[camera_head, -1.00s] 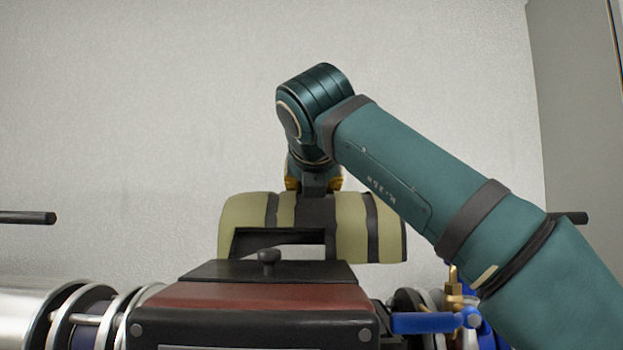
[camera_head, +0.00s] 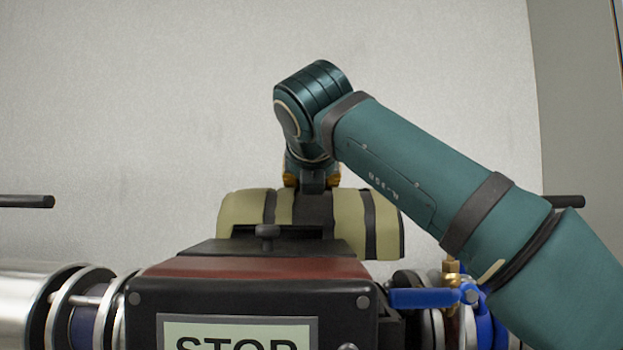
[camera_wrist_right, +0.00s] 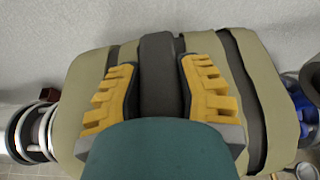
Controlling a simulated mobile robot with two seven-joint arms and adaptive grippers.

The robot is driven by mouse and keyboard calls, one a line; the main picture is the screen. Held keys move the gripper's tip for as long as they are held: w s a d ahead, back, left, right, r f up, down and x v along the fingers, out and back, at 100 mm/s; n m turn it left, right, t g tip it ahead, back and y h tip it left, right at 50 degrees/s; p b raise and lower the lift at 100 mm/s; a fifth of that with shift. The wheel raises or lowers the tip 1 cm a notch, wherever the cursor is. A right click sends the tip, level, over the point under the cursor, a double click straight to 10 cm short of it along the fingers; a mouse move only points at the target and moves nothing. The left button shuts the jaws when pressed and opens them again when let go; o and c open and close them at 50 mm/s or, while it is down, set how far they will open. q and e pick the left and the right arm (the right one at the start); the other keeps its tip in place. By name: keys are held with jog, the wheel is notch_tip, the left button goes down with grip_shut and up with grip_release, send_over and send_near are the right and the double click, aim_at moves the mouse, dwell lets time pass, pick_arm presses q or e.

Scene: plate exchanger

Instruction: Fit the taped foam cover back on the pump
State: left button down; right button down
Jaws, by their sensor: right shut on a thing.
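The foam cover (camera_head: 350,222) is khaki with dark tape bands and a dark strap at its middle. In the head view it is behind the dark box with the red top edge, which hides its lower part. My right gripper (camera_head: 312,182) comes down on it from above. In the right wrist view the yellow fingers of my right gripper (camera_wrist_right: 160,95) are shut on the dark strap in the middle of the foam cover (camera_wrist_right: 80,95). The pump itself cannot be made out. My left gripper is not in view.
The dark box (camera_head: 250,300) with a STOP label and a lid knob (camera_head: 266,232) stands in front. Flanged pipe (camera_head: 30,300) runs left; a blue-handled valve (camera_head: 425,297) is at right. A pale wall is behind.

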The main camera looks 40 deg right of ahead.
jog(key=shift+f, duration=0.2)
jog(key=shift+d+f+p, duration=0.1)
jog(key=shift+f+p, duration=0.35)
jog(key=shift+f, duration=0.2)
notch_tip(320, 180, down, 2)
jog(key=shift+p, duration=0.3)
jog(key=shift+f, duration=0.1)
jog(key=shift+f, duration=0.15)
jog(key=shift+f+b, duration=0.75)
grip_release()
